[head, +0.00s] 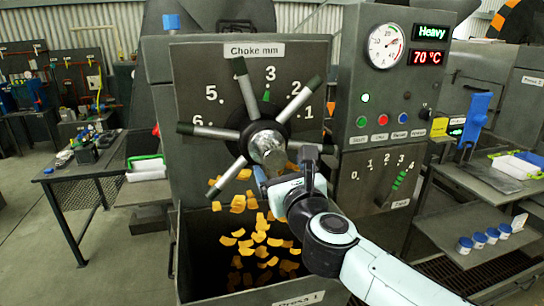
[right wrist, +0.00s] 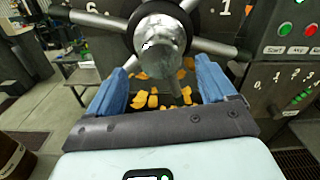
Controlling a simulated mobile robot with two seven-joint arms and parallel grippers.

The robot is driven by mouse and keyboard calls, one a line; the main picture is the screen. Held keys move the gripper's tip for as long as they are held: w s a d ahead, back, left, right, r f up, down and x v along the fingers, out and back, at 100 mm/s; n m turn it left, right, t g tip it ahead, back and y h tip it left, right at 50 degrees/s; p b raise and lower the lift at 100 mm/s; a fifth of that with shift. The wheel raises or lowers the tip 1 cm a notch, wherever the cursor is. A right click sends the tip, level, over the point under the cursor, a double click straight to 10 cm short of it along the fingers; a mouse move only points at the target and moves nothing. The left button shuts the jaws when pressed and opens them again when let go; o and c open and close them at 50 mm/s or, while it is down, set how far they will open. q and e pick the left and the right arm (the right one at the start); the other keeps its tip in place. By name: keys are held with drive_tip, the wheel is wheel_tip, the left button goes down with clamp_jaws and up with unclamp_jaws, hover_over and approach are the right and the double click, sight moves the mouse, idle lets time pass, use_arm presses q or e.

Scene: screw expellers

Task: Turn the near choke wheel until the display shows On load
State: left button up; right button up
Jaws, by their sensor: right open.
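The near choke wheel (head: 252,140) is a hub with several grey spokes with dark green grips, on the press front under the "Choke mm" scale. A green pointer (head: 266,95) stands near 3. The wheel's shiny hub (right wrist: 160,45) fills the top of the right wrist view. The display (head: 433,32) reads "Heavy", with "70 °C" below it. My right gripper (head: 278,180) is just below the hub; its blue fingers (right wrist: 160,88) are spread, with nothing between them but the hub beyond. Whether a finger touches a spoke I cannot tell. My left gripper is not in view.
Orange flakes (head: 255,240) fall into the open bin below the wheel. A control panel with a gauge (head: 386,46), buttons and a feed lever scale (head: 385,182) stands at right. Side tables (head: 80,175) flank the press.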

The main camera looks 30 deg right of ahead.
sight(276, 161)
drive_tip(key=x, duration=0.6)
drive_tip(key=shift+w+p, duration=0.2)
drive_tip(key=shift+p, duration=0.2)
drive_tip(key=shift+c, duration=0.3)
drive_tip(key=c, duration=1.4)
drive_tip(key=shift+c, duration=0.2)
drive_tip(key=shift+n, duration=0.4)
drive_tip(key=n+p, duration=0.1)
drive_tip(key=n, duration=0.2)
drive_tip(key=shift+p, duration=0.35)
drive_tip(key=shift+n+p, duration=0.3)
drive_tip(key=shift+n, duration=0.7)
